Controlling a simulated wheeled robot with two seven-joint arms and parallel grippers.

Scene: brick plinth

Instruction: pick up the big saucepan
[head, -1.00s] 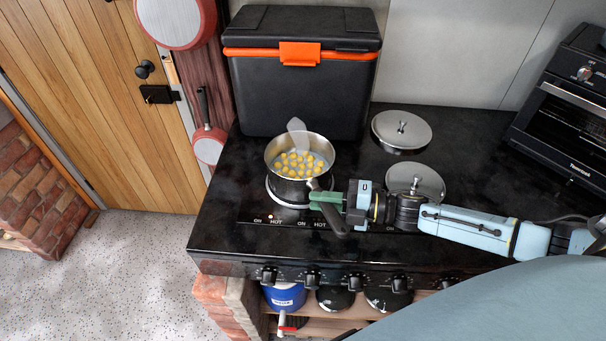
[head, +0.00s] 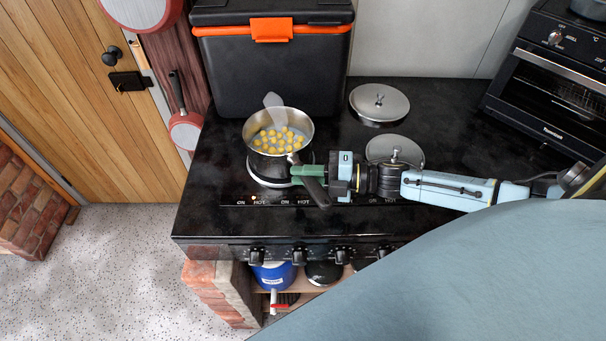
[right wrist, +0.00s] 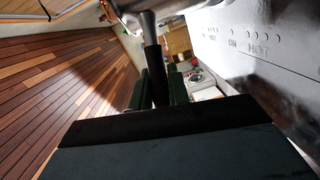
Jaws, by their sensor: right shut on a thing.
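The big saucepan (head: 270,162) is a shiny steel pot at the left of the black cooktop. Several yellow balls and a pale spoon-like utensil (head: 272,100) are in it. It looks upright, over a hob ring (head: 254,178); I cannot tell whether its base is touching the ring. Its dark handle (head: 317,191) points toward the front right. My right gripper (head: 303,173), with green fingers, is shut on the handle. In the right wrist view the handle (right wrist: 152,62) stands between the fingers, with part of the pan at the top. My left gripper is not in view.
A black cool box (head: 275,75) stands behind, and an oven (head: 555,95) at the right. Knobs line the front edge. The middle back right of the cooktop is clear.

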